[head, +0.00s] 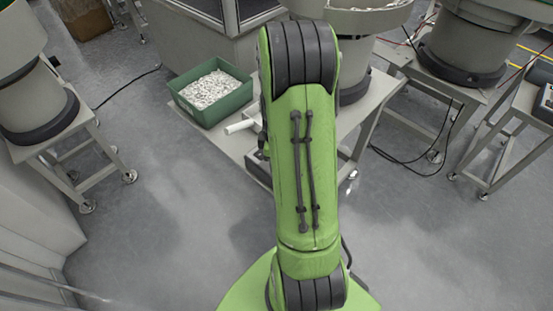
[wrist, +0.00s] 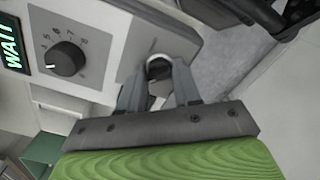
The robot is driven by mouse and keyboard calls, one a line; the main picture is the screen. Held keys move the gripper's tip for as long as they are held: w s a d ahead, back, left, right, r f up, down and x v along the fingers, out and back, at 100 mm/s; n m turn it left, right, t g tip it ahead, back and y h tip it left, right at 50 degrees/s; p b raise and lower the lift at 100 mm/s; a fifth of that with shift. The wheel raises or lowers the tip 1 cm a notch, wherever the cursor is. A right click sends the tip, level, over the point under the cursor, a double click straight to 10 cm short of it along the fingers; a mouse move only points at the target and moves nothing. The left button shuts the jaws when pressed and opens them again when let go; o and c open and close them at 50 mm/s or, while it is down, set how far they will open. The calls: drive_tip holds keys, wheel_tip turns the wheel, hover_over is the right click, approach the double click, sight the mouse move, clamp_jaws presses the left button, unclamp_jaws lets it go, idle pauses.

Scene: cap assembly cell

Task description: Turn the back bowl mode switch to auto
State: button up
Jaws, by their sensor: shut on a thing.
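In the wrist view my gripper (wrist: 160,80) is shut on a small dark switch knob with a pale ring (wrist: 158,65) on a light grey control panel (wrist: 112,50). The fingers lie on either side of the knob and hide part of it, so I cannot read which way it points. The panel also bears a black round dial (wrist: 65,59) with a numbered scale and a green lit display (wrist: 12,43) that reads "WAIT". In the head view my green arm hides the gripper and the switch.
In the head view a green bin (head: 187,107) of small white parts stands on a table (head: 237,142), left of my arm. A white cylinder (head: 241,126) lies nearby. Bowl feeders on stands are at the left (head: 35,105) and right (head: 465,40). Cables lie on the floor at right.

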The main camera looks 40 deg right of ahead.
idle(0.3)
drive_tip(key=o, duration=1)
drive_tip(key=shift+o, duration=0.2)
wheel_tip(320, 180, up, 16)
drive_tip(key=p, duration=0.5)
drive_tip(key=shift+f, duration=0.15)
